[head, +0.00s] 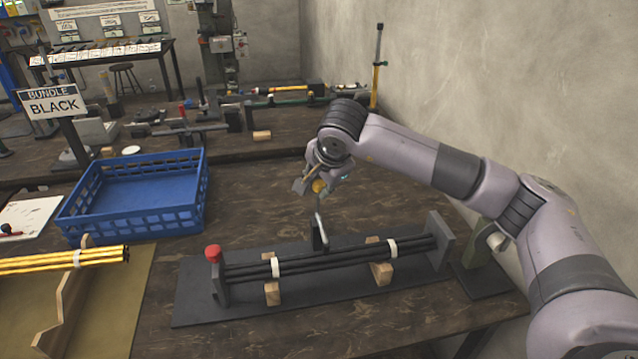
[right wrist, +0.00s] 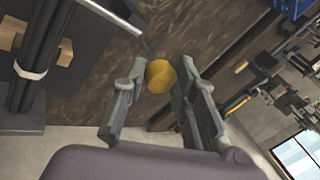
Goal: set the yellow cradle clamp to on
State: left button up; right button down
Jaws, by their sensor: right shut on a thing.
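A lever with a yellow ball knob (head: 319,186) rises from the back edge of the dark cradle base (head: 205,306), near its middle. Its grey metal arm (head: 321,230) stands close behind the black rods and leans slightly. My right gripper (head: 318,184) is shut on the yellow knob. In the right wrist view the knob (right wrist: 160,76) sits between the two fingers of my right gripper (right wrist: 160,88). A bundle of black rods (head: 330,259) with white bands lies across wooden blocks in the cradle. My left gripper is out of view.
A red knob (head: 213,252) tops the cradle's left end post. A blue crate (head: 140,218) stands at the back left, by a "BUNDLE BLACK" sign (head: 52,102). Yellow rods (head: 60,262) lie at the front left. The tabletop between crate and cradle is clear.

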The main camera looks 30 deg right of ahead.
jog(key=c, duration=1.4)
grip_release()
jog(key=shift+s+a+f+g, duration=0.1)
jog(key=shift+s+f+g, duration=0.3)
jog(key=shift+f, duration=0.35)
jog(key=shift+o, duration=0.6)
jog(key=shift+r, duration=0.15)
jog(key=shift+r, duration=0.15)
jog(key=v, duration=1.1)
jog(key=shift+s+r, duration=0.3)
jog(key=shift+s, duration=0.05)
